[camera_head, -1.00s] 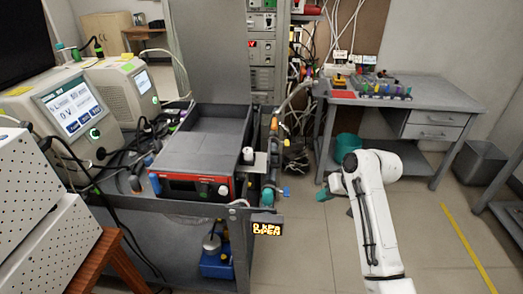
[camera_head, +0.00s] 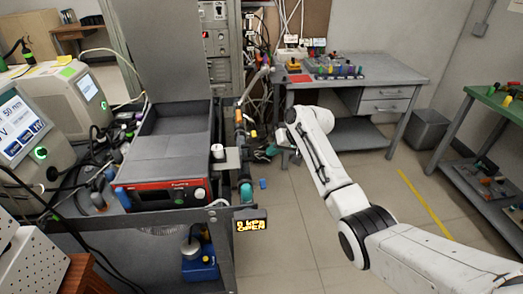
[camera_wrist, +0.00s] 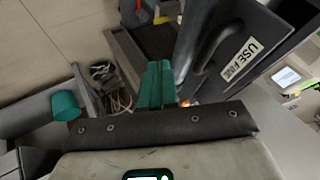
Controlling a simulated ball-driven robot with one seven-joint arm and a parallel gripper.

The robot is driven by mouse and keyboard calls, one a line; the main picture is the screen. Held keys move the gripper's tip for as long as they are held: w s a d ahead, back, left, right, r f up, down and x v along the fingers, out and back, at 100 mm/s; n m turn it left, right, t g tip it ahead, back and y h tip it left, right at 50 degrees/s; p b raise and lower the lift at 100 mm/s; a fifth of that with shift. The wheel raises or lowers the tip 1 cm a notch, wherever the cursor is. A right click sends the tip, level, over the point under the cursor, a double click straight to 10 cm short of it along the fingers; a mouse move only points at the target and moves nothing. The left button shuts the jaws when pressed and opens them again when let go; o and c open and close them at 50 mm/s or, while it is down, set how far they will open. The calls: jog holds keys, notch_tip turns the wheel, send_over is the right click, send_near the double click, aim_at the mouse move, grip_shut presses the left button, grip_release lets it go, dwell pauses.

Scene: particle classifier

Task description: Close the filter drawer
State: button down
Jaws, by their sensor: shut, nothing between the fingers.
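A dark grey panel (camera_wrist: 225,50) with a curved handle (camera_wrist: 212,48) and a label reading "USE FINE" stands at the upper right of the wrist view; it looks like the filter drawer's front. A dark recess (camera_wrist: 158,38) shows beside it. My gripper (camera_wrist: 157,84) has its teal fingers together and empty, just left of the handle; I cannot tell whether they touch. In the head view, my gripper (camera_head: 268,152) is right of the cart's edge, partly hidden by my arm. A small sign (camera_head: 251,226) on the cart reads "OPEN".
The cart carries a red-fronted unit (camera_head: 160,194) and an open-topped grey box (camera_head: 175,118). Hoses and cables run along its right side. A grey desk (camera_head: 350,75) stands behind, a green bench (camera_head: 490,105) at the right. Floor between them is mostly clear.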

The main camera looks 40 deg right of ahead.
aim_at(227, 157)
jog(key=a, duration=0.1)
jog(key=w+a, duration=0.1)
jog(key=w+a+p, duration=0.1)
jog(key=shift+w+a+r, duration=0.15)
jog(key=shift+r, duration=0.1)
jog(key=w+a, duration=0.1)
jog(key=a, duration=0.1)
jog(key=w+a, duration=0.2)
jog(key=a, duration=0.1)
jog(key=w+a+b, duration=0.1)
jog(key=w+a, duration=0.1)
jog(key=a, duration=0.1)
jog(key=shift+w, duration=0.2)
jog(key=shift+a, duration=0.1)
